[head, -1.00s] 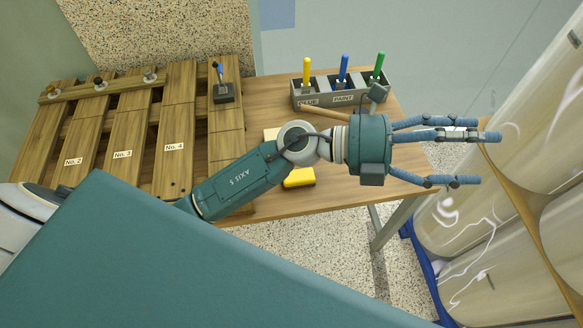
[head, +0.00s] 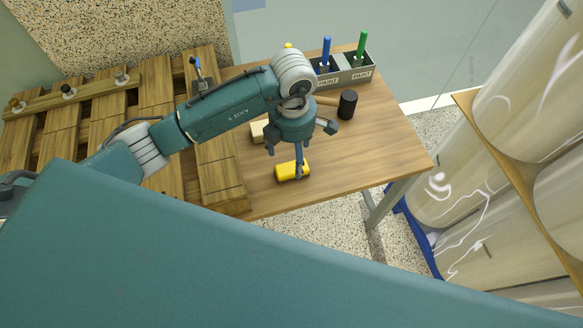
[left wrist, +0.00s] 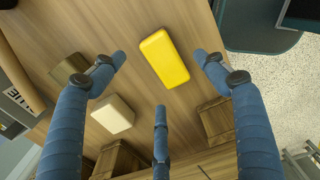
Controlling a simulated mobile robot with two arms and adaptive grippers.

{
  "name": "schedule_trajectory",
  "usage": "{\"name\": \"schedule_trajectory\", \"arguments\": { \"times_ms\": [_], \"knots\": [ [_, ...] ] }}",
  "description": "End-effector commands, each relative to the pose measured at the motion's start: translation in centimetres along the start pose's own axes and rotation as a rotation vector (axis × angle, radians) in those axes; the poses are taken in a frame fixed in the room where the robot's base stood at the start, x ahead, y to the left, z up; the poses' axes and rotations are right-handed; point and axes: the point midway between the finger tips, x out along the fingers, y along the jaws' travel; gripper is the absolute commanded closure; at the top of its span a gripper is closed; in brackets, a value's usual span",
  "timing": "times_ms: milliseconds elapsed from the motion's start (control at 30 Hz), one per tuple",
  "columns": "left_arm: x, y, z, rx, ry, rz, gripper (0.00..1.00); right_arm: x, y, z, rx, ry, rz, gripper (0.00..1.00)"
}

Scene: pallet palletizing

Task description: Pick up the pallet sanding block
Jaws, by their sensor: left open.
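A yellow block (head: 292,171), which I take to be the sanding block, lies on the wooden table near its front edge. It also shows in the left wrist view (left wrist: 164,58), between and beyond my spread fingers. My left gripper (head: 299,160) is open and points down over the block. One finger overlaps the block in the head view; I cannot tell whether it touches. In the left wrist view no finger is closed on it. A pale block (left wrist: 112,113) lies on the table beside the yellow one, partly hidden by my gripper in the head view. My right gripper is not in view.
A slatted wooden pallet (head: 222,180) lies left of the blocks, with a dark clamp-like tool (head: 200,88) on it. A grey bin (head: 358,74) with coloured handles and a black-headed mallet (head: 347,105) are at the back. The table's right side is clear.

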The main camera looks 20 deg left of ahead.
Motion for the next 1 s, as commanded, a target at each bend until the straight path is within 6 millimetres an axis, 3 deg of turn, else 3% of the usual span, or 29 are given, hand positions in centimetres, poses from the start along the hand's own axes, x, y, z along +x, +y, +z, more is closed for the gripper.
{"name": "schedule_trajectory", "arguments": {
  "times_ms": [167, 500, 767, 1000],
  "knots": [
    [1.2, -0.1, -0.1, 0.001, 0.0, -0.003, 0.27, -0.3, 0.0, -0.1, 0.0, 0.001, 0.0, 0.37],
    [5.6, 0.0, -0.3, 0.0, -0.001, -0.003, 0.27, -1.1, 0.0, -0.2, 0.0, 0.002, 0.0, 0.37],
    [5.9, 0.1, -0.3, 0.001, -0.003, -0.001, 0.27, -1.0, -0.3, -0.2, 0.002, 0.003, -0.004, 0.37],
    [5.8, 0.1, -0.3, 0.001, -0.002, -0.001, 0.75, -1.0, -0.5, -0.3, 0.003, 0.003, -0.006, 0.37]
  ]
}}
